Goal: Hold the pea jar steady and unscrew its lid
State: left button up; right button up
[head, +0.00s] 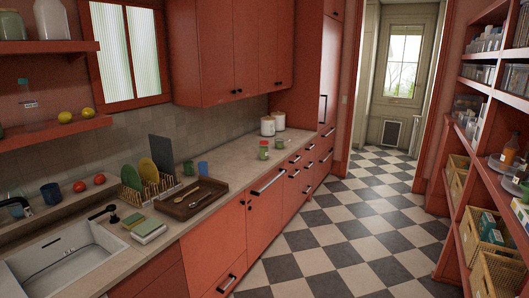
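Neither of my grippers is in view. I cannot tell which container, if any here, is the pea jar. A dark jar (12,25) and a pale lidded jar (51,20) stand on the upper left shelf. Two white canisters with lids stand at the back of the counter, a front one (267,126) and a rear one (279,121). Small green items, one of them a green cup or jar (263,153), stand in front of them, too small to make out.
The counter (222,171) carries a brown tray (191,199) with spoons, a plate rack (150,190), two cups and a sink (65,262). Open shelves (498,170) with crates and bottles line the right side. The checkered floor (340,235) between is clear.

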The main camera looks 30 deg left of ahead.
aim_at(263, 149)
jog(key=z, duration=0.1)
jog(key=i, duration=4.3)
jog(key=u, duration=0.9)
jog(key=i, duration=1.65)
jog(key=u, duration=1.6)
jog(key=i, duration=1.05)
jog(key=u, duration=0.5)
